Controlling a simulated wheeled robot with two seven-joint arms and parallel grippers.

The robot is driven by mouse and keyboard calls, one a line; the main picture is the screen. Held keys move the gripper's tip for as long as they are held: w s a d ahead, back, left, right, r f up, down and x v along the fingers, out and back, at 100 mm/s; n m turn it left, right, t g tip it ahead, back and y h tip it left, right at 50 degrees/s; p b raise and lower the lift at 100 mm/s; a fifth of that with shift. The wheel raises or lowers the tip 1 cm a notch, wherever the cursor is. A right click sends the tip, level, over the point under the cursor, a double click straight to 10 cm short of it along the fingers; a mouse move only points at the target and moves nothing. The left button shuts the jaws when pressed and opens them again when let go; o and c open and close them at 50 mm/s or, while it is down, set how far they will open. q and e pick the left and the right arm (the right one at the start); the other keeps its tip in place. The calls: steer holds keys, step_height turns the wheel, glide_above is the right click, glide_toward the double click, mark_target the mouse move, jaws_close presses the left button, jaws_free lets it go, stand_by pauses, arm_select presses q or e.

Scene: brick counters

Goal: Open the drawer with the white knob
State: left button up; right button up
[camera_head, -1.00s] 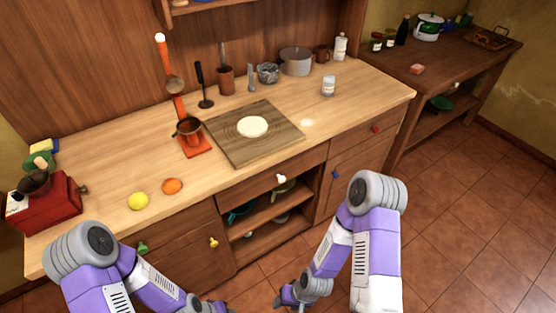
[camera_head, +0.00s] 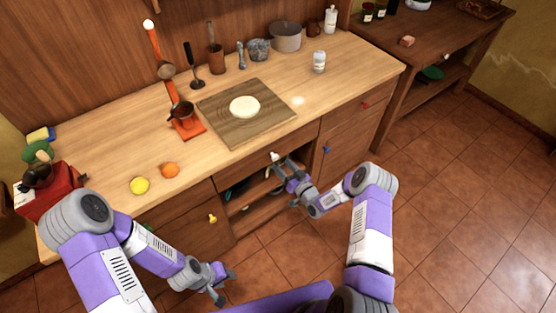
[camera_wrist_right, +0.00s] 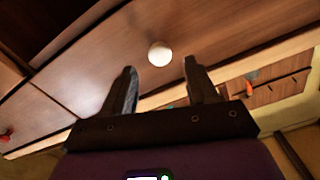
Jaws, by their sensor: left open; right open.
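The white knob (camera_head: 275,156) sits on the front of a wooden drawer (camera_head: 300,142) just below the countertop, above an open shelf. The drawer looks closed. My right gripper (camera_head: 283,171) is open in front of the drawer, just below the knob in the head view. In the right wrist view, the knob (camera_wrist_right: 160,53) is just beyond the gap between the two open fingertips (camera_wrist_right: 160,68), with nothing between the fingers. My left gripper (camera_head: 226,286) is open and empty, low over the floor in front of the left cabinet.
A yellow knob (camera_head: 212,218), a blue knob (camera_head: 326,149) and a red knob (camera_head: 365,105) are on neighbouring fronts. The open shelf (camera_head: 262,190) holds dishes. A cutting board (camera_head: 275,128) with dough lies above the drawer. The tiled floor at right is clear.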

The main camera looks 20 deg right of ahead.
mark_target(276, 158)
steer(key=shift+x, duration=2.15)
jaws_close()
